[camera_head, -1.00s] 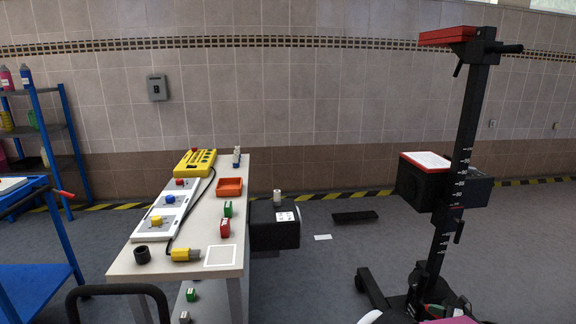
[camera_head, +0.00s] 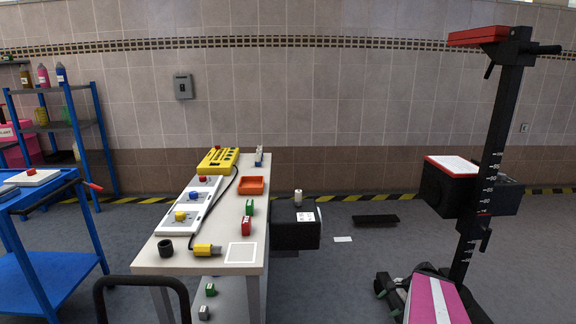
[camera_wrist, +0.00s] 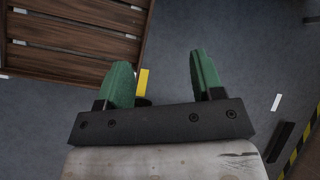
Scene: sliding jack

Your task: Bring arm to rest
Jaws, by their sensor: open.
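My gripper (camera_wrist: 161,82) shows in the wrist view with its two green fingers spread apart and nothing between them. It points down over the grey floor, beside a slatted wooden pallet (camera_wrist: 75,45) at the upper left. A small yellow piece (camera_wrist: 143,82) shows on the floor side near the left finger. The head view does not show my gripper. There the sliding jack (camera_head: 487,150) stands upright on the right, with a black post with white marks and a red top. A black box (camera_head: 455,185) with a white top sits against its post.
A long table (camera_head: 180,258) holds a yellow control box (camera_head: 218,160), an orange tray (camera_head: 251,186) and several small blocks. A blue cart (camera_head: 45,265) and shelf (camera_head: 62,125) stand on the left. A black block (camera_head: 375,221) lies on the floor.

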